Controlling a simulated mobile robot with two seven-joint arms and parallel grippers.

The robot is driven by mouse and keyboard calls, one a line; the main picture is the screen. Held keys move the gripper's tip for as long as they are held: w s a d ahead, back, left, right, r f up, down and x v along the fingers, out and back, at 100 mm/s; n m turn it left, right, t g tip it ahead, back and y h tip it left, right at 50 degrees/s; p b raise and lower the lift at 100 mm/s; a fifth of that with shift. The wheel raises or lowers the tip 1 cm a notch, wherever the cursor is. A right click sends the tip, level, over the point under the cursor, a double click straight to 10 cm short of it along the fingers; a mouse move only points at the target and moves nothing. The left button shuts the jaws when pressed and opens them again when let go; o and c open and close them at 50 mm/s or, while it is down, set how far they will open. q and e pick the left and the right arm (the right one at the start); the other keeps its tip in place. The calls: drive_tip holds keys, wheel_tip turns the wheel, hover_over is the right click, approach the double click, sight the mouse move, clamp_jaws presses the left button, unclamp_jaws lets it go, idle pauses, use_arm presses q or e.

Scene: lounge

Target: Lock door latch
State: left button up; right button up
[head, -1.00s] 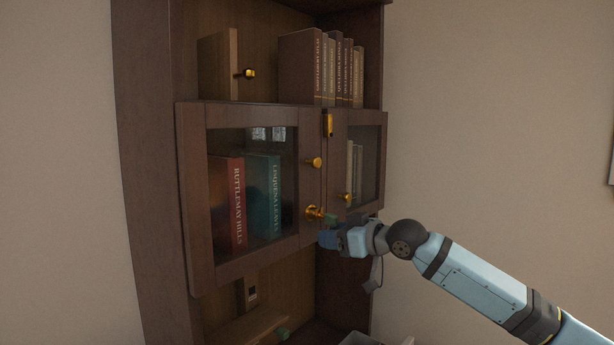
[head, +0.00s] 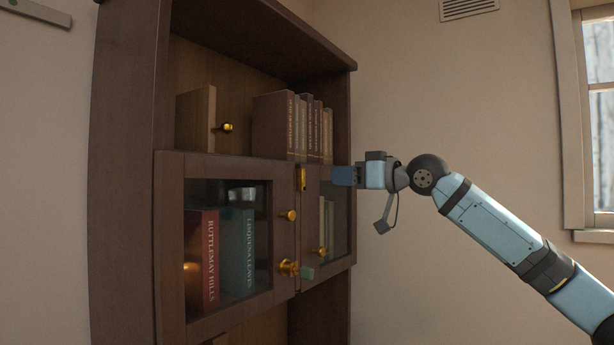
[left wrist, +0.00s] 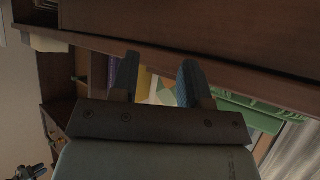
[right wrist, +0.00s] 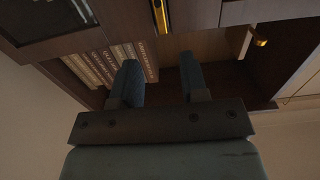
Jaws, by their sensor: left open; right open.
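A dark wood cabinet has two glass doors, the left door (head: 172,250) and the right door (head: 341,225). A brass latch plate (head: 302,180) sits upright at the top where they meet; it also shows in the right wrist view (right wrist: 160,17). Lower down is a brass fitting (head: 289,268) with a small green piece (head: 306,273) beside it. My right gripper (head: 341,176) is open and empty, near the top of the right door, just right of the latch plate. My left gripper (left wrist: 155,82) is open and empty, outside the head view.
Brown books (head: 285,125) stand on the shelf above the doors, beside a wooden panel with a brass knob (head: 226,127). Door knobs (head: 289,215) stick out. Books stand behind the glass. A green object (left wrist: 255,112) lies beyond my left fingers.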

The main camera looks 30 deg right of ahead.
sight(304, 177)
drive_tip(key=p+x, duration=0.1)
drive_tip(key=x, duration=0.8)
drive_tip(key=shift+w+a, duration=0.25)
drive_tip(key=shift+w, duration=0.05)
drive_tip(key=shift+c, duration=0.4)
drive_tip(key=shift+p, duration=0.3)
clamp_jaws()
